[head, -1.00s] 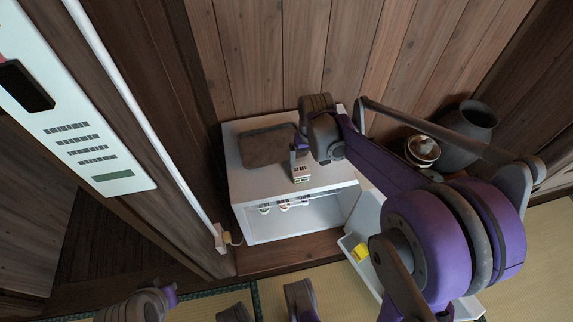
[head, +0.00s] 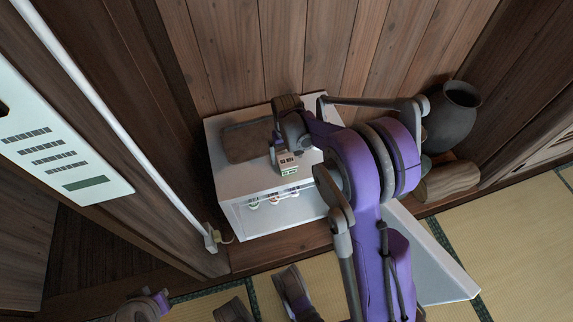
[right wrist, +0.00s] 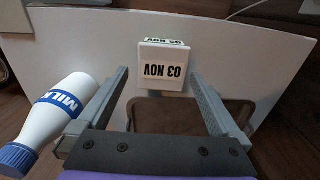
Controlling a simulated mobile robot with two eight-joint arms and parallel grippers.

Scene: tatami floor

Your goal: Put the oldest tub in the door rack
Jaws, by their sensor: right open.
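A small white box (head: 288,163) marked 03 NOV stands on top of the white fridge (head: 245,182), near its front edge. In the right wrist view the box (right wrist: 162,68) is between my right fingers, apart from both. My right gripper (head: 279,135) is open over the fridge top. Several tubs with small labels (head: 273,200) stand in a row inside the open fridge front; their dates are too small to read. The fridge door (head: 432,262) stands open at right; my right arm hides its rack. My left gripper is not clearly shown.
A brown tray (head: 245,142) lies on the fridge top. A milk bottle (right wrist: 52,118) is beside one finger in the wrist view. A dark jar (head: 452,115) and a log (head: 448,181) are at right. A wood wall is close behind.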

